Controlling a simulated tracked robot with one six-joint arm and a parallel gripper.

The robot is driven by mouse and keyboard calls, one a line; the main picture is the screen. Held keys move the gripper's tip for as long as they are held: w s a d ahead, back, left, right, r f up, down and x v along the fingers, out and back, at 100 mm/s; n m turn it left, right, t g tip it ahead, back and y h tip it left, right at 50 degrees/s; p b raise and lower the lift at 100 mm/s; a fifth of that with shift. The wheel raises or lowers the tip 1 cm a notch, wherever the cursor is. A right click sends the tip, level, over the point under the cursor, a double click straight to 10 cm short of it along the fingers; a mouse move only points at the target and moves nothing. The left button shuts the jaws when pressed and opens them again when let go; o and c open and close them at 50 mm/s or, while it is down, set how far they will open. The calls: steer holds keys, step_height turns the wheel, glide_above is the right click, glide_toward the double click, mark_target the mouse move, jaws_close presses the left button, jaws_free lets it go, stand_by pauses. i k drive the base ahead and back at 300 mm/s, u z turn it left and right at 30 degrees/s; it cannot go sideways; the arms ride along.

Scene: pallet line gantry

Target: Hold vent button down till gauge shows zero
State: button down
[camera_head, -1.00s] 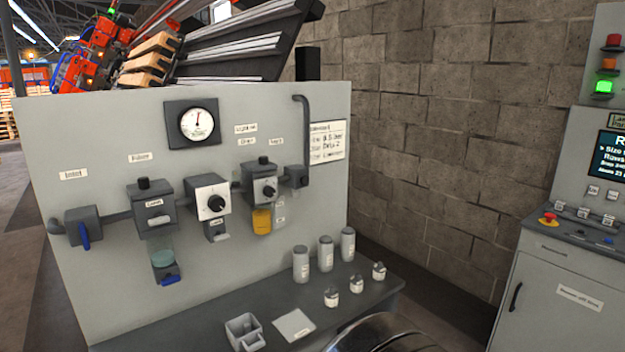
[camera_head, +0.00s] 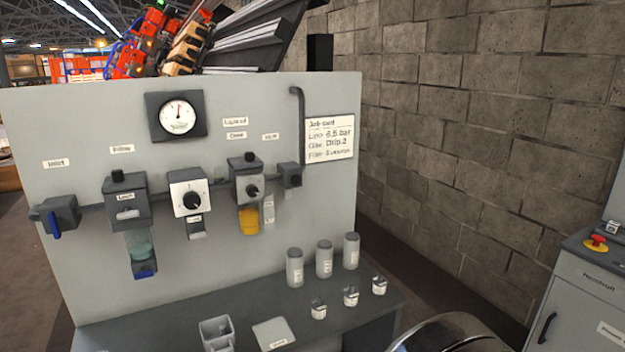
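The round white gauge (camera_head: 177,117) sits in a dark square frame high on the grey panel (camera_head: 90,110). A small dark block (camera_head: 290,175) ends the line below a bent pipe. I cannot tell which part is the vent button. My gripper is not in view.
A dark shelf under the panel holds several grey canisters (camera_head: 324,260) and small jars (camera_head: 350,296), an open grey container (camera_head: 217,333) and a flat pad (camera_head: 273,333). A job card (camera_head: 330,137) hangs right. A cabinet with a red stop button (camera_head: 596,243) stands far right.

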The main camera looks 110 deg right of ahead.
mark_target(296, 178)
steer(key=z, duration=0.05)
steer(key=k, duration=1.7)
steer(key=z, duration=0.75)
steer(key=i, duration=1)
steer(key=u, duration=0.05)
